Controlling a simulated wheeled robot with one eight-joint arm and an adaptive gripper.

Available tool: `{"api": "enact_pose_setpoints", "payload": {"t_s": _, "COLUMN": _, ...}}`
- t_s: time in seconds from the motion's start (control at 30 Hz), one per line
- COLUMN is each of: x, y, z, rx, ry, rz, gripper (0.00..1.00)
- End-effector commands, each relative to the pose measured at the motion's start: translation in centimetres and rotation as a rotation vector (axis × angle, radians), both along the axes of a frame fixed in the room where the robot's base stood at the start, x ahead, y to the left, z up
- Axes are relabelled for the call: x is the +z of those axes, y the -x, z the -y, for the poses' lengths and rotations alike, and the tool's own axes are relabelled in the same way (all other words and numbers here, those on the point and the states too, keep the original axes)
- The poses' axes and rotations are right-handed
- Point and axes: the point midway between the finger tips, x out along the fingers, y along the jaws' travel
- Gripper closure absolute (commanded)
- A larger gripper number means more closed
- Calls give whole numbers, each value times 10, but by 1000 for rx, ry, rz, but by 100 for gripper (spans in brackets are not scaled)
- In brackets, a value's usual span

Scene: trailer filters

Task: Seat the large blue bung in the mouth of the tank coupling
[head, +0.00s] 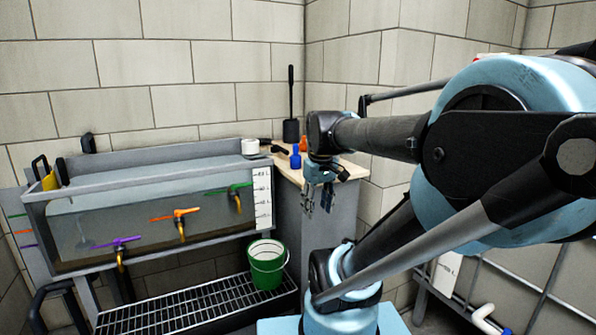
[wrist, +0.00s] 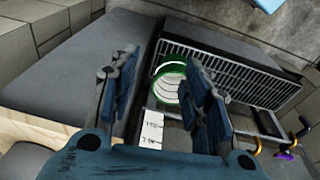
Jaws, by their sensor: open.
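A small blue object (head: 295,158), likely the large blue bung, stands on the pale wooden counter top (head: 345,172), left of my gripper in the head view. My gripper (head: 318,198) hangs pointing down in front of the counter's front edge, open and with nothing seen between its fingers. Its two spread fingers also show in the wrist view (wrist: 162,85). The tank (head: 150,215) stands at left with purple, orange and green levered taps on its front. I cannot make out which part is the coupling's mouth. The blue object is not seen in the wrist view.
A green bucket (head: 267,265) stands on the black grating (head: 195,305) below the tank; it shows between my fingers in the wrist view (wrist: 171,84). A white cylinder (head: 250,147), an orange piece (head: 303,144) and a black long-handled item (head: 291,125) stand near the counter's back.

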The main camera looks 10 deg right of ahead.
Motion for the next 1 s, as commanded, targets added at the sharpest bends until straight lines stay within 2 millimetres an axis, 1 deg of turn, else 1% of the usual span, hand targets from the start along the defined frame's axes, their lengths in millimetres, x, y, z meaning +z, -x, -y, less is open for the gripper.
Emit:
{"api": "enact_pose_setpoints", "payload": {"t_s": 0.03, "x": 18, "y": -14, "z": -1, "rx": 45, "ry": 7, "rz": -5, "gripper": 56}}
{"api": "enact_pose_setpoints", "payload": {"t_s": 0.1, "x": 39, "y": -32, "z": -1, "rx": 120, "ry": 17, "rz": -16, "gripper": 56}}
{"api": "enact_pose_setpoints", "payload": {"t_s": 0.17, "x": 57, "y": -46, "z": -2, "rx": 182, "ry": 25, "rz": -24, "gripper": 56}}
{"api": "enact_pose_setpoints", "payload": {"t_s": 0.3, "x": 97, "y": -83, "z": -4, "rx": 328, "ry": 43, "rz": -41, "gripper": 56}}
{"api": "enact_pose_setpoints", "payload": {"t_s": 0.37, "x": 113, "y": -98, "z": -5, "rx": 391, "ry": 50, "rz": -49, "gripper": 56}}
{"api": "enact_pose_setpoints", "payload": {"t_s": 0.5, "x": 148, "y": -136, "z": -7, "rx": 539, "ry": 64, "rz": -66, "gripper": 56}}
{"api": "enact_pose_setpoints", "payload": {"t_s": 0.67, "x": 183, "y": -179, "z": -10, "rx": 707, "ry": 76, "rz": -85, "gripper": 56}}
{"api": "enact_pose_setpoints", "payload": {"t_s": 0.8, "x": 211, "y": -217, "z": -13, "rx": 853, "ry": 85, "rz": -101, "gripper": 56}}
{"api": "enact_pose_setpoints", "payload": {"t_s": 1.0, "x": 242, "y": -268, "z": -17, "rx": 1057, "ry": 92, "rz": -119, "gripper": 56}}
